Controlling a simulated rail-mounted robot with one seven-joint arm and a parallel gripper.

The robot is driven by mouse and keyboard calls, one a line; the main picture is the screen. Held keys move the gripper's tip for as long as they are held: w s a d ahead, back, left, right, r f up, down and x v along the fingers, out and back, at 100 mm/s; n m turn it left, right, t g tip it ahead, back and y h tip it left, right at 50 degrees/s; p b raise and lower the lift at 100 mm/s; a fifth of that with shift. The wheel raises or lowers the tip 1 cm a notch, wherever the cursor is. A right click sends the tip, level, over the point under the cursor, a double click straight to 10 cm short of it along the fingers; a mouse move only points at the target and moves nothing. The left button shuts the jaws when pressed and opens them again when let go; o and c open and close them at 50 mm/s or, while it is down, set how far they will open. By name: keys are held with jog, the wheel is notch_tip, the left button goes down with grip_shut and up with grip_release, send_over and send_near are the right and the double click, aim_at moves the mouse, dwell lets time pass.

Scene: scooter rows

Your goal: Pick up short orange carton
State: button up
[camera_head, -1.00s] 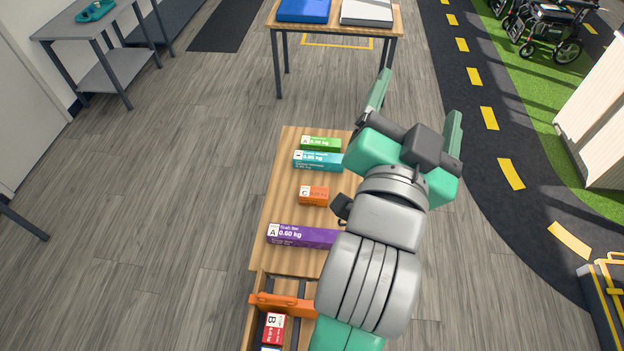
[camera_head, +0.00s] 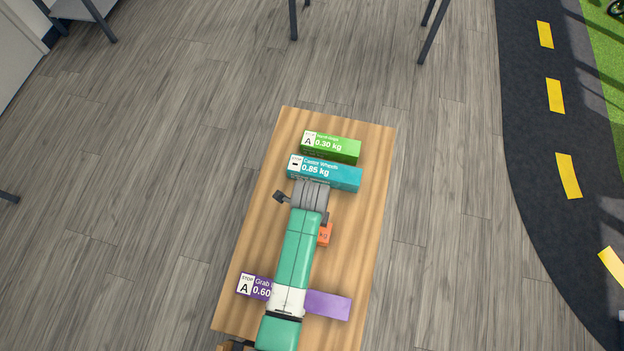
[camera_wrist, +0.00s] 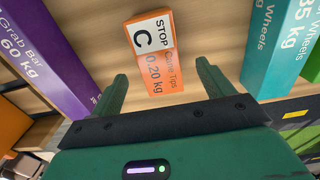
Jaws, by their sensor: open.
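The short orange carton (camera_head: 325,234) lies on the wooden table (camera_head: 361,247), mostly hidden under my arm in the head view. In the wrist view the carton (camera_wrist: 154,60) shows a white label with "STOP C" and "0.20 kg". My gripper (camera_wrist: 160,80) is open in the wrist view, with one finger to each side of the carton's lower end in the picture. Nothing is held between the fingers. I cannot tell how far the fingertips are from the carton. In the head view the fingers are hidden by my arm.
A teal carton (camera_head: 340,177) and a green carton (camera_head: 345,152) lie toward the far end of the table. A purple carton (camera_head: 328,305) lies nearer, partly under my arm. Bare wood separates the orange carton from the teal and purple ones.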

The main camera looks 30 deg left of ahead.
jog(key=shift+s+d+f+b, duration=0.1)
jog(key=shift+s+f+b, duration=0.1)
jog(key=shift+f, duration=0.35)
jog(key=shift+s+f+b, duration=0.1)
jog(key=shift+f+b, duration=0.05)
jog(key=shift+f, duration=0.35)
notch_tip(320, 180, down, 6)
jog(key=shift+w+r+b, duration=0.1)
jog(key=shift+r+b, duration=0.15)
jog(key=shift+b, duration=0.65)
jog(key=c, duration=1.2)
notch_tip(320, 180, up, 10)
jog(key=p, duration=0.3)
jog(key=shift+r, duration=0.1)
